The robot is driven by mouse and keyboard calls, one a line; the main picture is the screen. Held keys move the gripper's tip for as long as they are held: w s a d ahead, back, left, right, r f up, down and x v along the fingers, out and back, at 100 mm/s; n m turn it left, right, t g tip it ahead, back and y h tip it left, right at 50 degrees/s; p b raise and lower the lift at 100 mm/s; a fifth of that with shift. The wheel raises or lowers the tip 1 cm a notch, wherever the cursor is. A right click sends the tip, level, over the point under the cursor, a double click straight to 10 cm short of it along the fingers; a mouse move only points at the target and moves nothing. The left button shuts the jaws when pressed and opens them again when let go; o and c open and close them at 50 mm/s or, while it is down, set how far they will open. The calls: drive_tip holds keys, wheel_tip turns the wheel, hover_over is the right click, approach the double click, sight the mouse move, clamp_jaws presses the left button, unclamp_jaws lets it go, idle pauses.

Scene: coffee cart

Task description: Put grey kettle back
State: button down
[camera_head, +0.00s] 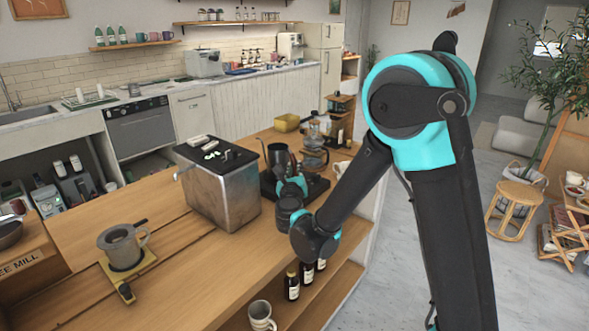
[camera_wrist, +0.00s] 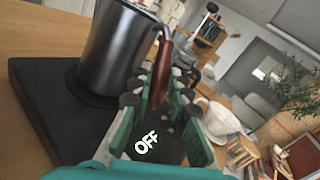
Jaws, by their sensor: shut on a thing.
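The dark grey kettle (camera_wrist: 112,52) stands upright on its black base (camera_wrist: 38,105) in the wrist view, or just above it; I cannot tell if they touch. My gripper (camera_wrist: 158,92) is shut on the kettle's brown handle (camera_wrist: 161,72), with one finger on each side. The base has a lit "OFF" sign beneath the fingers. In the head view the kettle (camera_head: 278,156) shows on the counter behind my gripper (camera_head: 287,178), and part of the base (camera_head: 318,186) shows to the right. My arm hides some of this spot.
A large metal machine (camera_head: 222,186) stands close to the left of the kettle. A glass coffee maker (camera_head: 314,150) and a yellow container (camera_head: 287,122) are behind. A grey dripper cup (camera_head: 123,246) sits at the front left. Bottles (camera_head: 292,284) stand on the shelf below.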

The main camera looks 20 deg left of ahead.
drive_tip(key=c, duration=1.4)
unclamp_jaws()
drive_tip(key=shift+f, duration=0.1)
drive_tip(key=shift+c, duration=0.2)
drive_tip(key=v, duration=1.2)
drive_tip(key=w+d+r+n+y, duration=0.4)
drive_tip(key=r+n, duration=0.3)
drive_tip(key=n, duration=0.1)
drive_tip(key=s+d+f+n+g+h, duration=0.15)
drive_tip(key=d+f+n+g, duration=0.25)
drive_tip(key=d+f+n, duration=0.45)
drive_tip(key=s+d+f+n+g+h, duration=0.15)
drive_tip(key=d+f+n+g, duration=0.35)
drive_tip(key=d+n, duration=0.65)
drive_tip(key=s+d+f+n+g+h, duration=0.1)
drive_tip(key=s+d+f+g+h, duration=0.1)
drive_tip(key=s+d+f, duration=0.2)
drive_tip(key=s+d+f+n+g+h, duration=0.1)
drive_tip(key=s+d+f+g+h, duration=0.1)
drive_tip(key=s+d, duration=0.6)
drive_tip(key=d+f+h, duration=0.1)
drive_tip(key=d+f, duration=0.1)
drive_tip(key=d, duration=0.3)
drive_tip(key=shift+s+d+f+g, duration=0.2)
drive_tip(key=shift+s+f+g, duration=0.1)
drive_tip(key=shift+s, duration=0.1)
